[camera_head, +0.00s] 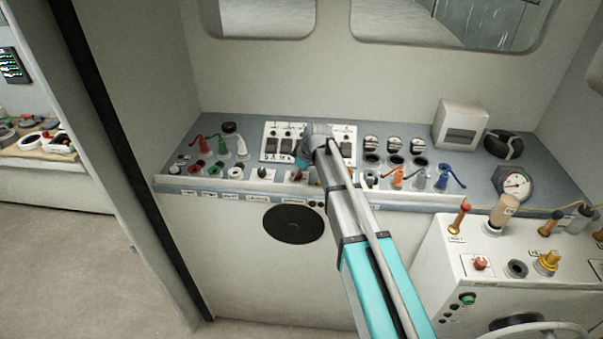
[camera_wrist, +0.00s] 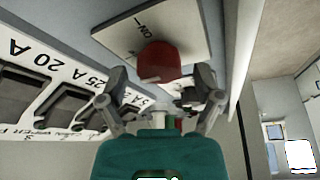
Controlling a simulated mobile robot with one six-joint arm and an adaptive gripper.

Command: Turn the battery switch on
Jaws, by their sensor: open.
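A red knob (camera_wrist: 158,62), which looks like the battery switch, sits on a white plate (camera_wrist: 135,32) in the wrist view. The plate carries an "ON" mark, seen upside down. My gripper (camera_wrist: 160,88) is open, with one finger on each side of the knob's lower end in the picture. I cannot tell whether either finger touches it. In the head view my gripper (camera_head: 304,158) is over the middle of the console, and my arm hides most of what lies beneath it.
Rows of black breaker switches (camera_wrist: 68,104) lie close on the left in the wrist view. Levers, such as a green one (camera_head: 241,147) and a blue one (camera_head: 443,178), stand on both sides along the console (camera_head: 200,140). A white box (camera_head: 461,124) stands at the right.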

